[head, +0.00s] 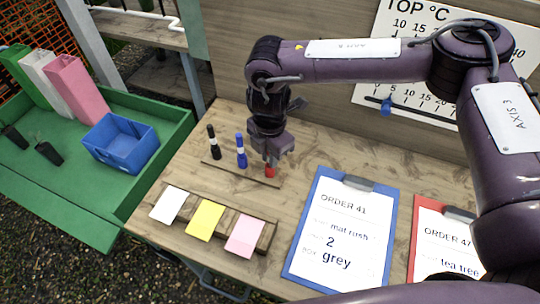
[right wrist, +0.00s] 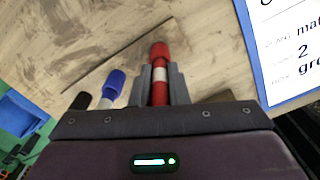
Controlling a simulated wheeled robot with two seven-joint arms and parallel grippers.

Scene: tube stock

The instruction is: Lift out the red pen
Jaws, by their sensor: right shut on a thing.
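The red pen (right wrist: 159,75) is between the fingers of my right gripper (right wrist: 160,88), which is shut on it, as the right wrist view shows. In the head view my right gripper (head: 273,158) points down at the right end of the pen row, and only the pen's red lower part (head: 270,170) shows beneath it. I cannot tell whether the pen still touches its holder. A blue pen (head: 241,150) and a black pen (head: 213,142) stand upright to the left in the thin wooden strip (head: 225,170). My left gripper is not in view.
White, yellow (head: 205,220) and pink note pads lie on a rack at the front. A blue clipboard (head: 292,262) and a red clipboard (head: 412,235) lie to the right. A green tray (head: 95,215) with a blue crate (head: 122,150) is at left. A board wall stands behind.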

